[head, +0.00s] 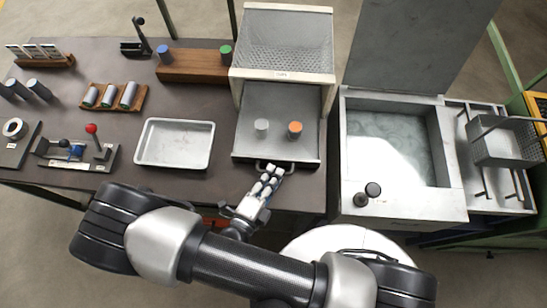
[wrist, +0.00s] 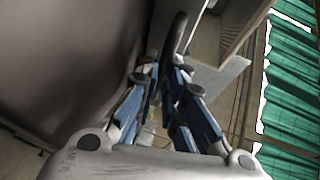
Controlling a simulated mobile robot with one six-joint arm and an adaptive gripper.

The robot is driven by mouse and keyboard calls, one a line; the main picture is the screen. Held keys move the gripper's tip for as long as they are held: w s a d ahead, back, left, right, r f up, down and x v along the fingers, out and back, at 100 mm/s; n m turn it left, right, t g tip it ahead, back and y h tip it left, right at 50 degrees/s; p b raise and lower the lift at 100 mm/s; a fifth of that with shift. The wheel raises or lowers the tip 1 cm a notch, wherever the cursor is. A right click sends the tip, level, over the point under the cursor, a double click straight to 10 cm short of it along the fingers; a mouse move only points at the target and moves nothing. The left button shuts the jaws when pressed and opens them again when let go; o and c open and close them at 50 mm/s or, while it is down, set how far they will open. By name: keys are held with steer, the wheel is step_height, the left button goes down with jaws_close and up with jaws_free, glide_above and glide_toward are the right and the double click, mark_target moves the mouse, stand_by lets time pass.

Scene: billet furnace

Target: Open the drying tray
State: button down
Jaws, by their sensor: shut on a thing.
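The drying tray (head: 280,146) is a grey metal drawer. It stands out toward me from below a white-framed box with a mesh top, its inside in plain view. A grey cylinder (head: 262,127) and an orange cylinder (head: 295,129) stand upright in it. A dark handle (head: 290,167) runs along its front edge. My gripper (head: 271,172) is at that front edge, shut on the handle. In the wrist view, the dark handle bar (wrist: 176,36) passes between the blue-sided fingers (wrist: 166,82). The fingers hide part of the handle.
An empty metal pan (head: 175,164) lies left of the tray. The mesh-topped box (head: 283,74) stands behind it. A large open-lidded basin (head: 460,205) with a black knob (head: 373,189) is close on the right. Free floor shows in front of the table.

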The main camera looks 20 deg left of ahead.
steer(key=shift+s+d, duration=0.2)
steer(key=shift+s, duration=0.6)
steer(key=c, duration=2)
jaws_free()
steer(key=shift+o, duration=0.2)
steer(key=v, duration=1.2)
steer(key=shift+w+r, duration=0.1)
